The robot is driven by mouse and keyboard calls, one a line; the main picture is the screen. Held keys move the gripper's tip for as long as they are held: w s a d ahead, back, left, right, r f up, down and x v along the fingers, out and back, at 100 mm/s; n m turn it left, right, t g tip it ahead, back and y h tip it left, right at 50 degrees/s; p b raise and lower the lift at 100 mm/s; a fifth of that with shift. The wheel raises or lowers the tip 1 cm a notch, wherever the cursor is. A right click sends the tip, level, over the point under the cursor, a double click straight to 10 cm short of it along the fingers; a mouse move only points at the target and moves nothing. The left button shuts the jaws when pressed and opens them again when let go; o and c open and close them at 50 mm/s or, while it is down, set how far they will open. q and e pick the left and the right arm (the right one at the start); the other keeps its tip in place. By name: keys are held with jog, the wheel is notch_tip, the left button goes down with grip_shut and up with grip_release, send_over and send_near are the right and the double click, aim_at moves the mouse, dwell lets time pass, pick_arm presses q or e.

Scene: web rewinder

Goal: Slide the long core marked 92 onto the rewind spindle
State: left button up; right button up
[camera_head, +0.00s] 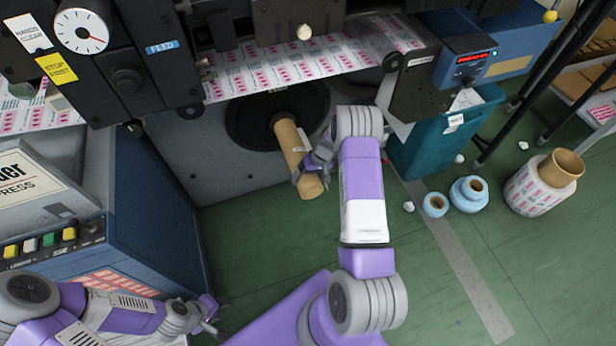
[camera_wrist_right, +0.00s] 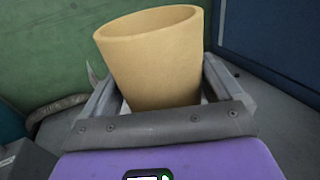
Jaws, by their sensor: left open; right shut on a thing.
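A long tan cardboard core (camera_head: 288,142) points out from the round black disc (camera_head: 250,110) on the machine's grey face. Its far end meets the dark hub in the disc's middle; the rewind spindle itself is hidden, apparently inside the core. My right gripper (camera_head: 311,173) is shut on the core near its free end. In the right wrist view the core (camera_wrist_right: 155,65) stands between both fingers, its open rim toward the camera. No mark 92 is readable. My left gripper (camera_head: 212,316) is open and empty, low at the left beside the blue cabinet.
A printed web (camera_head: 300,68) runs above the disc. A teal bin (camera_head: 440,140) stands right of my right arm. On the green floor are two small blue rolls (camera_head: 468,193) and a larger printed roll (camera_head: 540,183). A blue cabinet (camera_head: 150,235) with buttons stands at left.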

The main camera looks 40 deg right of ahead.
jog(key=shift+f, duration=0.1)
jog(key=o, duration=1.1)
jog(key=shift+c, duration=0.2)
jog(key=p+v, duration=0.2)
jog(key=v, duration=0.5)
jog(key=shift+r+p, duration=0.25)
jog(key=shift+p, duration=0.05)
jog(key=shift+s, duration=0.1)
